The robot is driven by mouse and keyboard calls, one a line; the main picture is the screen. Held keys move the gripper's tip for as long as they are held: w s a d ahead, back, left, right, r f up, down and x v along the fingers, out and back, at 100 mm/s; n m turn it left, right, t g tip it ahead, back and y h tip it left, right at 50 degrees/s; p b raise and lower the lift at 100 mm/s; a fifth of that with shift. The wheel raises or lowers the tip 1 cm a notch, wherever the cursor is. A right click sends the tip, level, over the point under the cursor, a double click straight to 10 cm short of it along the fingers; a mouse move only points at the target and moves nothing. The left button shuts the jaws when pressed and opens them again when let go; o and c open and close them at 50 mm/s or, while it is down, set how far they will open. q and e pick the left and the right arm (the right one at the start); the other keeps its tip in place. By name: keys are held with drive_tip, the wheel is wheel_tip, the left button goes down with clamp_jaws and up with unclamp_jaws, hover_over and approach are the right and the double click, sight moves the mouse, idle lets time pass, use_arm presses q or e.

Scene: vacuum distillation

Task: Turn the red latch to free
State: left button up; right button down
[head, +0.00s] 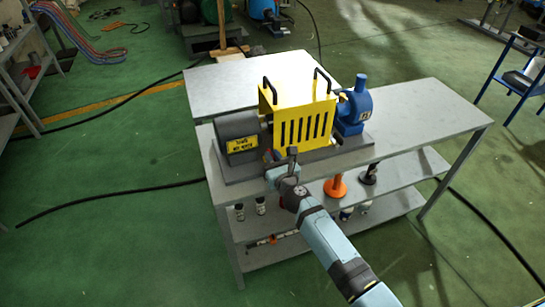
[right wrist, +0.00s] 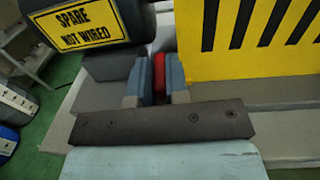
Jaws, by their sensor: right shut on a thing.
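The red latch (right wrist: 159,76) shows in the right wrist view as a narrow red piece between my right gripper's fingers (right wrist: 158,88). My right gripper is shut on it, just left of the yellow slotted guard (right wrist: 255,40). In the head view my right gripper (head: 283,166) reaches the front of the machine, below the gap between the dark motor and the guard. The latch is hidden by the gripper there, and its turn angle is hard to tell. The yellow guard (head: 303,112) also shows in the head view, with two black handles on top. My left gripper is not in view.
The dark motor (head: 238,136) with a yellow "spare not wired" sign stands left of the guard. A blue pump (head: 354,108) stands at its right. The grey table top (head: 420,115) is clear at the right. An orange funnel-shaped thing (head: 335,187) is on the shelf below.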

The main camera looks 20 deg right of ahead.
drive_tip(key=n+y, duration=0.2)
drive_tip(key=y, duration=0.1)
drive_tip(key=shift+d+g+p, duration=0.2)
drive_tip(key=shift+g+p, duration=0.1)
drive_tip(key=shift+p, duration=0.1)
drive_tip(key=n+g+y, duration=0.1)
drive_tip(key=y, duration=0.1)
drive_tip(key=shift+w+d+n+y, duration=0.1)
drive_tip(key=shift+d+n+y, duration=0.05)
drive_tip(key=shift+n+y, duration=0.25)
drive_tip(key=n+g+y+b, duration=0.1)
drive_tip(key=y, duration=0.1)
drive_tip(key=n+g+y+b, duration=0.1)
drive_tip(key=n, duration=0.1)
drive_tip(key=n+g+y+b, duration=0.1)
drive_tip(key=y, duration=0.1)
drive_tip(key=shift+w+d+f+g+y, duration=0.2)
drive_tip(key=shift+d+g+y, duration=0.1)
drive_tip(key=shift+g, duration=0.1)
drive_tip(key=shift+w+n+g+y+b, duration=0.1)
drive_tip(key=shift+n+g+y+b, duration=0.35)
drive_tip(key=shift+n+g+y, duration=0.35)
drive_tip(key=shift+r+n+g+y+b, duration=0.15)
drive_tip(key=shift+n+g+y+b, duration=0.45)
drive_tip(key=shift+n+g, duration=0.55)
drive_tip(key=shift+g, duration=0.25)
drive_tip(key=c, duration=1.1)
unclamp_jaws()
